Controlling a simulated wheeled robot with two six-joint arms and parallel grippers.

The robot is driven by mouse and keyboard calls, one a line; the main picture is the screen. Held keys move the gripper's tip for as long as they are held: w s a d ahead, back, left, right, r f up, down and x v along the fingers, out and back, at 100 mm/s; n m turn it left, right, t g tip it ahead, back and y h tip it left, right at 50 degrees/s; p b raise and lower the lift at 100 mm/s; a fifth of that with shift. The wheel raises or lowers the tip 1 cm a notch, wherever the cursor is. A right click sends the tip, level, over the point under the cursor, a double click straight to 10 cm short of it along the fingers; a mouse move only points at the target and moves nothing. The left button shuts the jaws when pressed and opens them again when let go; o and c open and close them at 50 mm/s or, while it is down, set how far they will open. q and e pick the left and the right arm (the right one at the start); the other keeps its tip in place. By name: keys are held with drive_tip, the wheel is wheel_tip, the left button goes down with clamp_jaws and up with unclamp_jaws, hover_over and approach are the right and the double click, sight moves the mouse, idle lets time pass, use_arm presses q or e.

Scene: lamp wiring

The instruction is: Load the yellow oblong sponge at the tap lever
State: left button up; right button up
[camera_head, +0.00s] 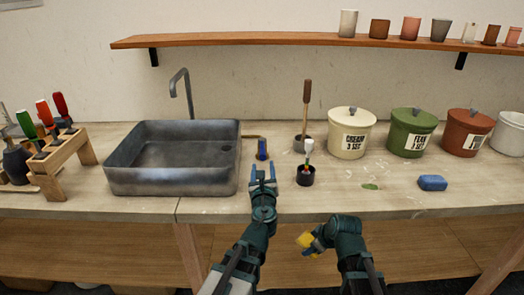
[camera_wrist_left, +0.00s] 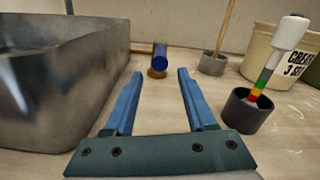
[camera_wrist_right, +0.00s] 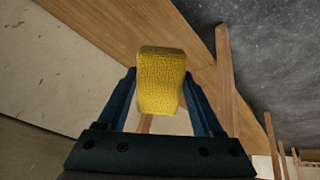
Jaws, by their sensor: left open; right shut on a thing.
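The yellow oblong sponge (camera_head: 304,240) is held between the fingers of my right gripper (camera_head: 312,243), in front of the counter's front edge. In the right wrist view the sponge (camera_wrist_right: 161,80) stands up between both fingers. My left gripper (camera_head: 263,176) is open and empty over the counter, to the right of the sink. What looks like the tap lever, a blue upright piece (camera_head: 262,149) on a copper-coloured pipe, stands just beyond the left fingertips. In the left wrist view this blue piece (camera_wrist_left: 159,56) shows between the fingers, apart from them.
The grey sink (camera_head: 172,184) is left of my left gripper. A dark cup (camera_head: 305,178) with a striped tool and a grey holder with a wooden-handled stick stand right of it. Lidded canisters (camera_head: 348,146) line the back. A blue sponge (camera_head: 432,183) lies at right.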

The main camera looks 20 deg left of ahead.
sight(263, 150)
use_arm(q)
drive_tip(key=x, duration=1.1)
clamp_jaws()
idle(1.1)
